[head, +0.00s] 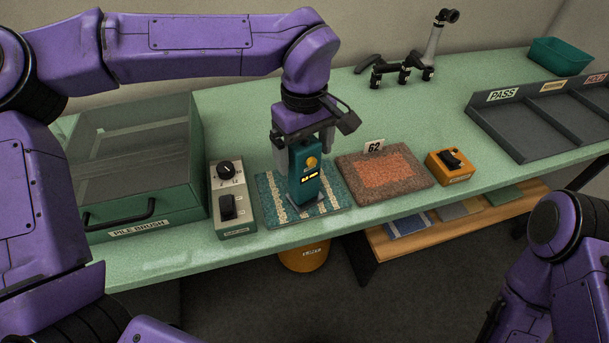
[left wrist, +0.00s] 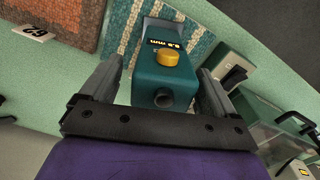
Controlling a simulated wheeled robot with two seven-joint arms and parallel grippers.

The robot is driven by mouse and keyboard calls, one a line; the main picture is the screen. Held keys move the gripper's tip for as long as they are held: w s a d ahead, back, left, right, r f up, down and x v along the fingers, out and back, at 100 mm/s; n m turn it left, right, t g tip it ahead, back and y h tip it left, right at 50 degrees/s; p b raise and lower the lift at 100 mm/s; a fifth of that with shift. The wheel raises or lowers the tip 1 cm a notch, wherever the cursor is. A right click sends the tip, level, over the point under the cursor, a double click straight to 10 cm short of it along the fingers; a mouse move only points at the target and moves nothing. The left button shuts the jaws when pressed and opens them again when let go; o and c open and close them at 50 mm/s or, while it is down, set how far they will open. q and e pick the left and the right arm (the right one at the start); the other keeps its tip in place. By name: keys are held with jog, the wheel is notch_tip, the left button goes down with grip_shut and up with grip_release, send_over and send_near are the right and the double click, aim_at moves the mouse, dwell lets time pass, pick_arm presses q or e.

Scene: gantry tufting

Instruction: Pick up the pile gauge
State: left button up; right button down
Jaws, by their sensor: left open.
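The pile gauge (head: 305,178) is a teal block with a yellow button and a small lit display. It stands upright on a teal and cream striped carpet sample (head: 268,204). My left gripper (head: 304,150) is above it, pointing down, with its fingers around the gauge's upper part. In the left wrist view the gauge (left wrist: 165,75) sits between the two open fingers of the gripper (left wrist: 163,85), with a gap visible on each side. The gauge's back is hidden. Of my right arm only purple links show at the lower right; its gripper is out of view.
A control box (head: 231,200) with knob and switch stands left of the sample, beside the clear-lidded pile brush box (head: 135,165). A red-centred sample (head: 385,175) tagged 62 and an orange switch box (head: 450,166) lie right. A sorting tray (head: 530,125) is farther right.

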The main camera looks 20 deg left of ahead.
pick_arm(q)
jog(key=shift+s, duration=0.2)
jog(key=shift+w, duration=0.1)
grip_shut()
